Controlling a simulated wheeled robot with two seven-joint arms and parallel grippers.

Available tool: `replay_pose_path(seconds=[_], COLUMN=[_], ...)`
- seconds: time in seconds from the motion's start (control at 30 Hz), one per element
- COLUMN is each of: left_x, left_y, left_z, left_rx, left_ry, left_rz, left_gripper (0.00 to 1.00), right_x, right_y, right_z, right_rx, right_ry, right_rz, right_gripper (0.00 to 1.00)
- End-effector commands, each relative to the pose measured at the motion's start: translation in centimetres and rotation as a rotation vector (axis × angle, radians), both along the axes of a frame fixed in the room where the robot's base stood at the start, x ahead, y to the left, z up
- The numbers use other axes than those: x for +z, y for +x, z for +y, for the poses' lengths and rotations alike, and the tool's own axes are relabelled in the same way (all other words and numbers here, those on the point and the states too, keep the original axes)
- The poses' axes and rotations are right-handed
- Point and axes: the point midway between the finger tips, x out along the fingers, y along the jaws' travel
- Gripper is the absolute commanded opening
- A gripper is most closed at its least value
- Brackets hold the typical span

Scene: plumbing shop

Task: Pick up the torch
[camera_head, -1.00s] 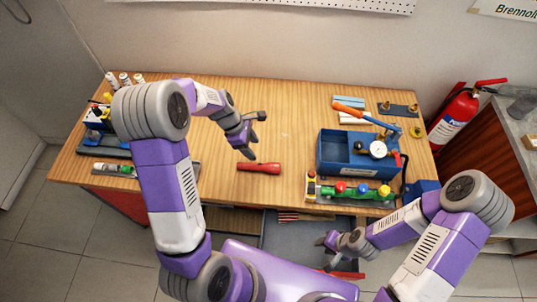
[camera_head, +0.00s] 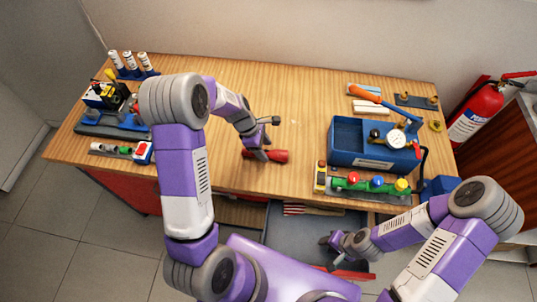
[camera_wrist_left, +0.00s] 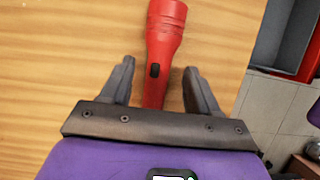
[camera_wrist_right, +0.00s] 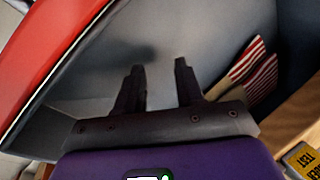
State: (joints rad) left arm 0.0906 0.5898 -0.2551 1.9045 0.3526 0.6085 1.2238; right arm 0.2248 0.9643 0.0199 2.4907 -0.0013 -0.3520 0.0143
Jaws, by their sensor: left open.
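The red torch (camera_head: 279,156) lies flat on the wooden workbench near its front edge. In the left wrist view the torch (camera_wrist_left: 164,40) has a black switch, and its handle lies between the two fingers. My left gripper (camera_wrist_left: 157,85) is open around the handle, with a gap on each side. In the head view my left gripper (camera_head: 262,155) is down at the torch's left part and hides some of it. My right gripper (camera_wrist_right: 160,80) has its fingers apart with nothing between them, over the grey inside of an open drawer (camera_wrist_right: 80,90).
A blue pump box (camera_head: 345,140) with a gauge and a valve manifold (camera_head: 370,186) stand on the bench's right. A black-and-blue device (camera_head: 105,100) and a small fitting rack (camera_head: 120,150) are on the left. The bench behind the torch is clear.

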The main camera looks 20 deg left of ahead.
Motion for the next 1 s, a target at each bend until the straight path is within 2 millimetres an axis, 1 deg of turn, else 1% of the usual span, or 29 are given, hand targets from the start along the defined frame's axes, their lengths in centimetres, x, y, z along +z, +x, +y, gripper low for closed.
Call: replay_pose_path(seconds=[0.03, 0.17, 0.43, 0.47, 0.83, 0.87, 1.0], left_x=[-1.1, -2.3, -2.6, -2.5, -2.5, -2.5, -2.5], left_y=[0.1, 0.2, 0.3, 0.3, 0.3, 0.3, 0.3], left_z=[-0.1, -0.7, -0.9, -0.9, -0.9, -0.9, -0.9], left_rx=[0.001, 0.001, 0.000, 0.000, 0.000, 0.000, 0.001], left_ry=[-0.001, 0.000, 0.000, 0.000, 0.000, 0.000, 0.000], left_rz=[0.003, 0.001, -0.001, -0.001, -0.001, -0.001, -0.002], left_gripper=[0.60, 0.60, 0.60, 0.59, 0.02, 0.00, 0.00], right_x=[-0.2, -0.4, -0.4, -0.4, -0.4, -0.4, -0.4], right_y=[0.0, 0.0, 0.0, 0.0, 0.0, 0.0, 0.0], right_z=[0.0, 0.0, 0.0, 0.0, 0.0, 0.0, 0.0], right_rx=[0.000, 0.000, 0.000, 0.000, 0.000, 0.000, 0.000], right_ry=[0.000, 0.000, 0.000, 0.000, 0.000, 0.000, 0.000], right_rz=[0.000, 0.000, 0.000, 0.000, 0.000, 0.000, 0.000], right_gripper=[0.37, 0.37, 0.37, 0.37, 0.37, 0.37, 0.37])
